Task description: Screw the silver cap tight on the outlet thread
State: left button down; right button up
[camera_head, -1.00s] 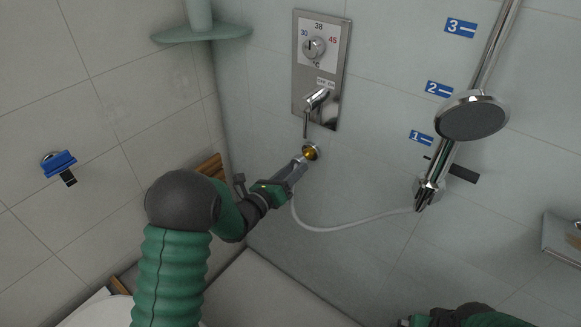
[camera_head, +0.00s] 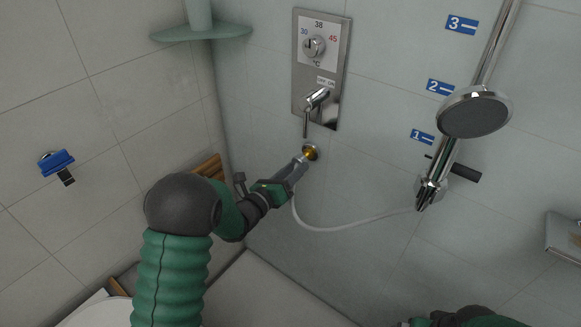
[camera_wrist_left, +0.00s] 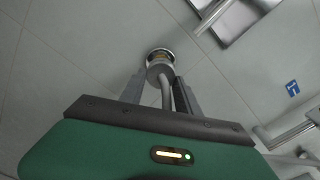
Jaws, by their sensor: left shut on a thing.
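The brass outlet (camera_head: 310,152) comes out of a round chrome plate on the wall below the mixer panel. It also shows in the left wrist view (camera_wrist_left: 160,56). My left gripper (camera_head: 299,164) is at the outlet, its two fingers shut around the silver cap (camera_wrist_left: 160,72). The cap sits in line with the outlet, against its brass part; the fingers hide much of it in the head view. A hose (camera_head: 345,226) runs down from the cap. My right arm shows only in part at the bottom edge, and its fingertips cannot be made out.
The mixer panel (camera_head: 334,75) with its lever (camera_head: 314,99) is just above the outlet. The shower head (camera_head: 474,112) and its rail are to the right. A corner shelf (camera_head: 202,33) is at upper left, a blue hook (camera_head: 56,161) on the left wall.

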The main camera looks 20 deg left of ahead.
pick_arm(q)
jog(key=shift+b+x, duration=0.4)
jog(key=shift+x, duration=0.55)
jog(key=c, duration=0.8)
grip_release()
jog(key=v, duration=1.7)
jog(key=shift+r, duration=0.15)
